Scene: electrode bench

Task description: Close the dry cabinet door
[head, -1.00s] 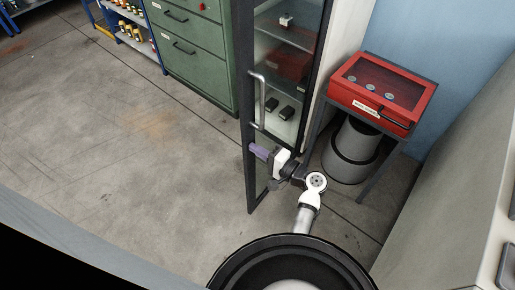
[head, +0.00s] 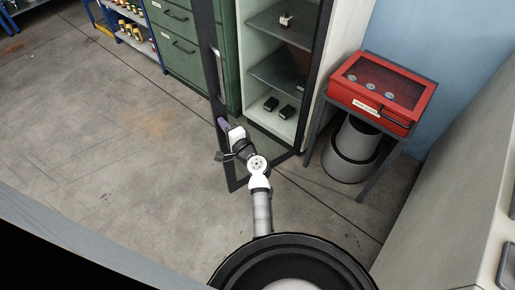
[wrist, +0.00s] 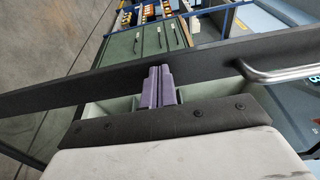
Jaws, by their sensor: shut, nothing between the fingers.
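The dry cabinet (head: 309,100) stands open, with shelves showing inside. Its dark-framed glass door (head: 233,170) stands ajar, hinged on the cabinet's right side, with its free edge out to the left. The door's pale bar handle (head: 218,75) is above my gripper (head: 223,123); it also shows at right in the wrist view (wrist: 280,73). My gripper is shut and empty, on the door's handle side. In the wrist view its purple fingers (wrist: 155,72) overlap the dark door frame (wrist: 215,55); they look against it or very close, but exact contact is unclear.
A green drawer cabinet (head: 185,50) stands left of the dry cabinet, behind the door. A red case (head: 380,90) sits on a small stand at right, with a grey bin (head: 350,150) below. Open floor (head: 100,130) lies to the left.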

